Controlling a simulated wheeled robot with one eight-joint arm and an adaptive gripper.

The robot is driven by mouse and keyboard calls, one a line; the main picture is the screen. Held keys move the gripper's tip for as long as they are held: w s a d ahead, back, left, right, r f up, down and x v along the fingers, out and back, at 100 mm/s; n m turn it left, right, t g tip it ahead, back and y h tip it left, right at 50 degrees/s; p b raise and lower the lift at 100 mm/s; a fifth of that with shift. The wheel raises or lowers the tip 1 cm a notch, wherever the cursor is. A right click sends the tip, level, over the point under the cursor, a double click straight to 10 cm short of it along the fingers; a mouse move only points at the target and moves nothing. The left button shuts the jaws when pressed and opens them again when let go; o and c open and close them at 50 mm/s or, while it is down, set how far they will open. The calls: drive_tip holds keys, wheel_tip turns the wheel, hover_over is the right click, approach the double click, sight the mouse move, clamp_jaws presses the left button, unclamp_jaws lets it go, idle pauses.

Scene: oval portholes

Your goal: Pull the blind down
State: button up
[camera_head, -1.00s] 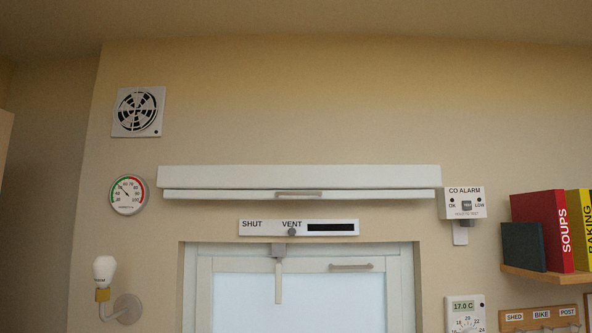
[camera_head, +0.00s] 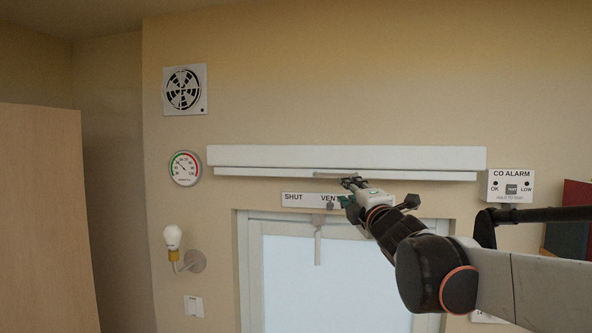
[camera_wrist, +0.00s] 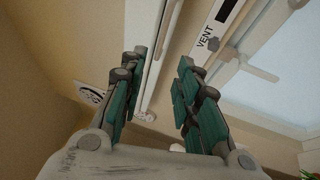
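The blind is rolled up, with a white housing (camera_head: 345,157) above the window and a white bottom bar (camera_head: 270,172) just under it. A small grey pull handle (camera_head: 338,175) sits at the middle of the bar. My gripper (camera_head: 352,184) is at the handle, partly covering the bar and handle from view. In the wrist view, my gripper (camera_wrist: 162,60) has its two green-padded fingers apart, with the white bar (camera_wrist: 152,82) showing between them. I see no clear contact with the handle.
Just below the bar is a vent plate (camera_head: 300,199) with a slider knob. The window (camera_head: 290,275) has a latch handle (camera_head: 318,245). A CO alarm (camera_head: 510,186) is right of the blind, a round gauge (camera_head: 185,168) left. A wooden panel (camera_head: 40,215) stands at far left.

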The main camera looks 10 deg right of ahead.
sight(332, 176)
drive_tip(key=p+x, duration=0.2)
drive_tip(key=x, duration=1.1)
drive_tip(key=shift+w+f, duration=0.1)
drive_tip(key=shift+w, duration=0.15)
clamp_jaws()
